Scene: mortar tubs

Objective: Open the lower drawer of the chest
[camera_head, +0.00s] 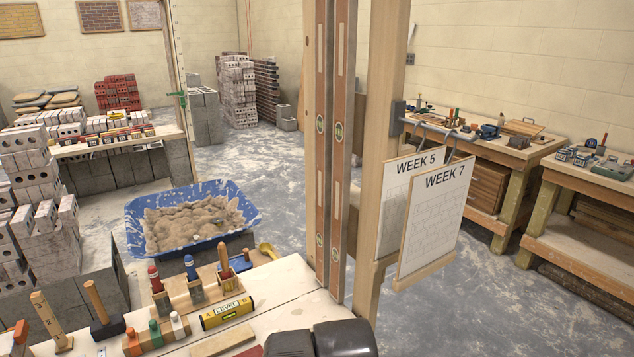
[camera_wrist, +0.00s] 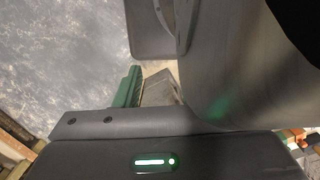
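A brown wooden chest (camera_head: 487,187) with horizontal front lines stands under the back workbench on the right in the head view. It is small and far off, and its upper part lies in shadow. I cannot make out its handles or whether any drawer stands open. The wrist view shows dark and grey machine parts, some of them mine, with a green light, but no chest. I cannot pick out my gripper's fingertips in either view. Nothing is seen held.
A wooden post with two long levels and hanging WEEK 5 and WEEK 7 boards (camera_head: 432,212) stands between me and the chest. A near table (camera_head: 282,285) holds several tools. A blue tub (camera_head: 135,235) of sand stands behind it. Speckled floor (camera_head: 440,300) is open before the right-hand benches.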

